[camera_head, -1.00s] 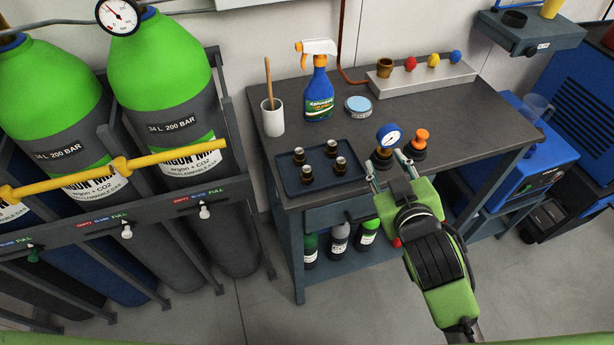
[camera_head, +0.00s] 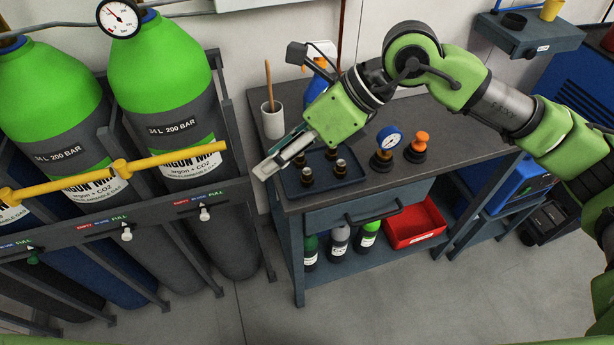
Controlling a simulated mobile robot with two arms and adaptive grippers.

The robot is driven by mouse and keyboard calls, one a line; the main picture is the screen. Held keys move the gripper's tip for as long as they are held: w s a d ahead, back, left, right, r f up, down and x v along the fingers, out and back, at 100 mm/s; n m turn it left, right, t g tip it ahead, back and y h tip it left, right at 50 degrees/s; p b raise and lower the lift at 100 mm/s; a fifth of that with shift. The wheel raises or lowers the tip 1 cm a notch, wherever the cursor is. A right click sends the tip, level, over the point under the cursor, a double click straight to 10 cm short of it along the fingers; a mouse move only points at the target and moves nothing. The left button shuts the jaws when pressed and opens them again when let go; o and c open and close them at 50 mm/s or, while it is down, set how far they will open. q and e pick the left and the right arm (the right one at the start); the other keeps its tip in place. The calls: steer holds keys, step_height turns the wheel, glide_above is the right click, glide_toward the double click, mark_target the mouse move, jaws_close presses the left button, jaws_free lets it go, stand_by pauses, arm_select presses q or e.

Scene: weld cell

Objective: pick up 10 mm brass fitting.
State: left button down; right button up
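The front ones, a left fitting (camera_head: 307,176) and a right fitting (camera_head: 340,168), show clearly; those behind are partly covered by my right gripper. I cannot read sizes, so I cannot tell which is the 10 mm one. My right gripper (camera_head: 270,167) reaches in from the right, its fingers over the tray's left side, pointing down-left. The fingers overlap in this side view, so their opening is unclear. My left gripper is out of view.
A white cup (camera_head: 272,122) with a stick stands behind the tray. A spray bottle (camera_head: 317,80) is partly hidden by my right arm. A blue-dial gauge (camera_head: 388,142) and an orange-topped fitting (camera_head: 416,147) stand right of the tray. Gas cylinders (camera_head: 165,110) stand left.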

steer(key=w+d+f+t+h, duration=0.15)
steer(key=w+d+h, duration=0.35)
steer(key=d, duration=0.5)
steer(key=p, duration=0.2)
glide_above(308, 172)
steer(key=s+d, duration=0.1)
steer(key=d, duration=0.1)
step_height(308, 172, down, 7)
steer(key=shift+t, duration=0.35)
steer(key=p+x, duration=0.1)
steer(key=x, duration=0.4)
steer(key=shift+p, duration=0.35)
steer(key=shift+a+f, duration=0.1)
steer(key=shift+f, duration=0.15)
jaws_close()
